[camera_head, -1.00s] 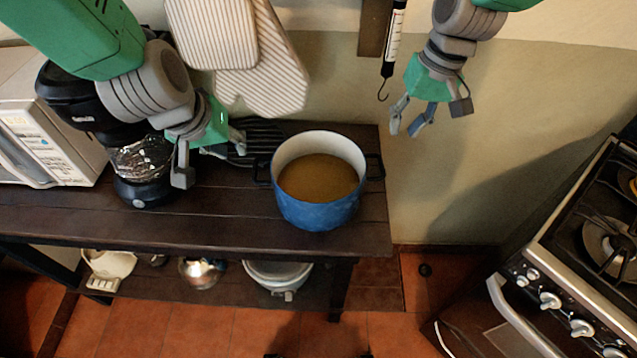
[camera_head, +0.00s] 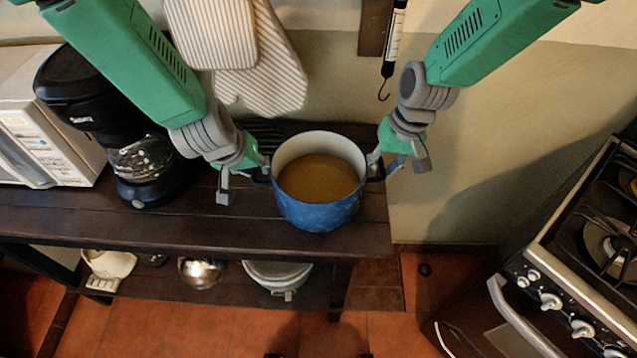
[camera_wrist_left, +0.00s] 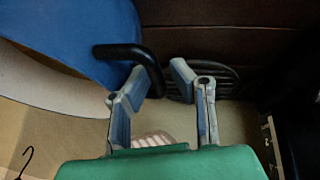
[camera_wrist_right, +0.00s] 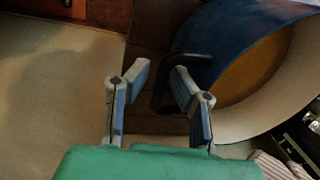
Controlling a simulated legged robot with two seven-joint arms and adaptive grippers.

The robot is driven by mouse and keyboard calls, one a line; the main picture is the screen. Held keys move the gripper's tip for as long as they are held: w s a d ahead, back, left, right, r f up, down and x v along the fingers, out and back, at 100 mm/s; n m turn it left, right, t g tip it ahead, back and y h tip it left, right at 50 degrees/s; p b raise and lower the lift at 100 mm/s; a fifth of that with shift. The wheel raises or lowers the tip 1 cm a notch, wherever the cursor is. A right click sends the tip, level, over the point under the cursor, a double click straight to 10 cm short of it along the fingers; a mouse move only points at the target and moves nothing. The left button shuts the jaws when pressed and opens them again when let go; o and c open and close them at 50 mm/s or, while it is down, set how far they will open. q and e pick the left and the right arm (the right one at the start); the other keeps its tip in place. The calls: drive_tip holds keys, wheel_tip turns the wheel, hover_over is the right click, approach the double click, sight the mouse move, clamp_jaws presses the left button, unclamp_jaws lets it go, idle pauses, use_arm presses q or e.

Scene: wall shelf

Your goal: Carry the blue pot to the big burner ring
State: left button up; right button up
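The blue pot (camera_head: 318,214), filled with something brown, stands upright on the dark wooden table (camera_head: 120,222). My left gripper (camera_head: 243,180) is open at the pot's left handle. In the left wrist view that black handle (camera_wrist_left: 140,54) reaches into the gap between the fingers. My right gripper (camera_head: 396,168) is open at the right side. In the right wrist view the other handle (camera_wrist_right: 158,92) shows between the spread fingers. Neither gripper is closed on a handle. A burner (camera_head: 610,246) shows on the stove at the right edge; I cannot tell whether it is the big ring.
A black coffee maker (camera_head: 145,188) and a white microwave (camera_head: 60,150) stand left of the pot. Mitts (camera_head: 270,80) and a hanging scale (camera_head: 393,45) hang on the wall behind. A floor gap separates the table from the stove (camera_head: 560,235).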

use_arm(q)
clamp_jaws()
use_arm(e)
clamp_jaws()
use_arm(q)
drive_tip(key=shift+w+r, duration=0.1)
drive_tip(key=shift+r, duration=0.05)
use_arm(e)
drive_tip(key=shift+r, duration=0.15)
use_arm(q)
drive_tip(key=shift+r, duration=0.1)
use_arm(e)
drive_tip(key=shift+w+r, duration=0.1)
